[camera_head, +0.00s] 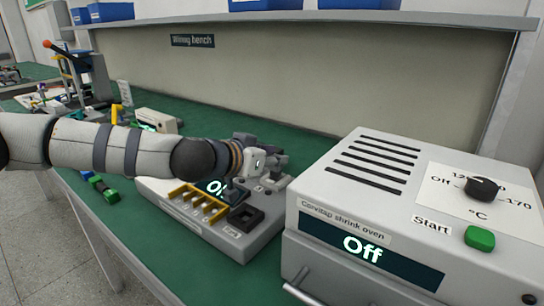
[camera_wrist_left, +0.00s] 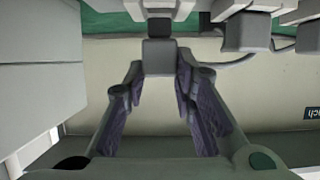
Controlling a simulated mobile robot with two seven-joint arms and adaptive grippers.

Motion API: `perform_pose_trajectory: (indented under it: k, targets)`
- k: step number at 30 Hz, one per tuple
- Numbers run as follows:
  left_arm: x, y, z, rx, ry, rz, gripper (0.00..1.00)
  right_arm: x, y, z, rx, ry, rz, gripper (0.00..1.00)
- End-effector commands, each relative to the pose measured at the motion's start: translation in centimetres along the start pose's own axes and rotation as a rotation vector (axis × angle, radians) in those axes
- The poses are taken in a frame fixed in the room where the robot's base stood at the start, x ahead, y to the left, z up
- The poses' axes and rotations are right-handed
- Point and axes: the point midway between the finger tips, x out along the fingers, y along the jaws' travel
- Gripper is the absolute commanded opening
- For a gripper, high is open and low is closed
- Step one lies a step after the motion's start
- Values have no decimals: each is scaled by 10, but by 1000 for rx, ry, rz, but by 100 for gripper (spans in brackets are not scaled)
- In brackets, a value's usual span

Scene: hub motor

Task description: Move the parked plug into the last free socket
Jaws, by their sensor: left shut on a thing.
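My left gripper (camera_head: 272,160) reaches in from the left over the back right part of the grey test unit (camera_head: 178,212). In the left wrist view the fingers (camera_wrist_left: 159,82) close around a dark grey block, which looks like the plug (camera_wrist_left: 159,58); a darker part lies beyond it. Other grey blocks, perhaps plugs or sockets (camera_wrist_left: 247,30), stand to its right, one with a cable. On the unit are a yellow slotted rack (camera_head: 198,201), a black square holder (camera_head: 245,217) and a lit display (camera_head: 216,187), partly hidden by my arm. Whether the held plug touches a socket is unclear.
A white shrink oven (camera_head: 345,195) reading "Off" stands close on the right. The bench wall (camera_head: 330,85) and a shelf (camera_head: 340,18) with blue bins are behind. Small green and black parts (camera_head: 103,188) lie left on the green bench top.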

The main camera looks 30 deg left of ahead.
Motion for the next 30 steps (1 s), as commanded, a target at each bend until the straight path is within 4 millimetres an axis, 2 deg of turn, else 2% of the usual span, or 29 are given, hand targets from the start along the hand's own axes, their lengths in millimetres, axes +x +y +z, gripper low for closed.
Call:
perform_pose_trajectory:
  k: [8, 30]
  targets:
    - [-1, 0, -3, 2, 4, 0, 0, -8, 0, -4, 0, 21, -1, 40]
    - [3, 0, 8, 1, -1, 0, 0, -3, 0, -1, 0, 8, 0, 40]
